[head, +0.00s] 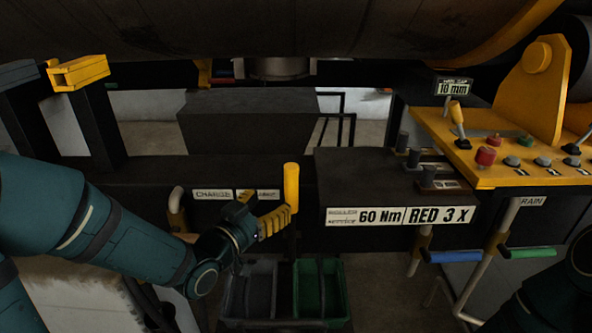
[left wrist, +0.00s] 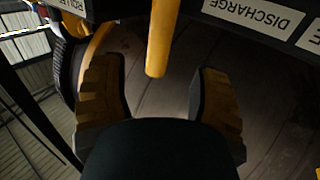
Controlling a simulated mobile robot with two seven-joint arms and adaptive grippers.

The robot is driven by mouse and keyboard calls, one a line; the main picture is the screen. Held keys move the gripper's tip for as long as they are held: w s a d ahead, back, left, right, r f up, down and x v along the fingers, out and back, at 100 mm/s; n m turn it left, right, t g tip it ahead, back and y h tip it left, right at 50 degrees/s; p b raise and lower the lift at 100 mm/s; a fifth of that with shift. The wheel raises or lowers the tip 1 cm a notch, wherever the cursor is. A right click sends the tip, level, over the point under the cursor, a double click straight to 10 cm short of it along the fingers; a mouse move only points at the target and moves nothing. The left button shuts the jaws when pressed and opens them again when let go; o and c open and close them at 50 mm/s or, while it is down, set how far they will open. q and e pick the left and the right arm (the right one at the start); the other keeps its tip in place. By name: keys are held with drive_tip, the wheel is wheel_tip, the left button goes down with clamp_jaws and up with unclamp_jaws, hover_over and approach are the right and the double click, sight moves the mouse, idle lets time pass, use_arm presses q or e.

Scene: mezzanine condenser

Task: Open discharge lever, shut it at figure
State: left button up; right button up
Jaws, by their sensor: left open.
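The yellow discharge lever (head: 291,183) stands upright at the front edge of the dark beam. In the left wrist view the lever (left wrist: 160,40) hangs down between the fingers, with a DISCHARGE label (left wrist: 254,12) to its right. My left gripper (head: 278,218) is just left of and below the lever's top in the head view. Its fingers (left wrist: 163,85) are open on either side of the lever end, with gaps showing, so it is not gripped. My right gripper is not in view; only part of my right arm shows at bottom right.
A CHARGE label (head: 212,194) is left of the gripper. A dark box with a 60 Nm sign (head: 401,215) stands right of the lever. The yellow control panel (head: 482,172) is farther right. Grey (head: 233,300) and green (head: 340,290) bins sit below.

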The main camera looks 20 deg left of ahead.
sight(296, 182)
use_arm(q)
drive_tip(key=shift+p+x, duration=1.05)
drive_tip(key=shift+p, duration=1.85)
drive_tip(key=p+x, duration=0.1)
drive_tip(key=x, duration=0.7)
drive_tip(key=shift+w+f, duration=0.15)
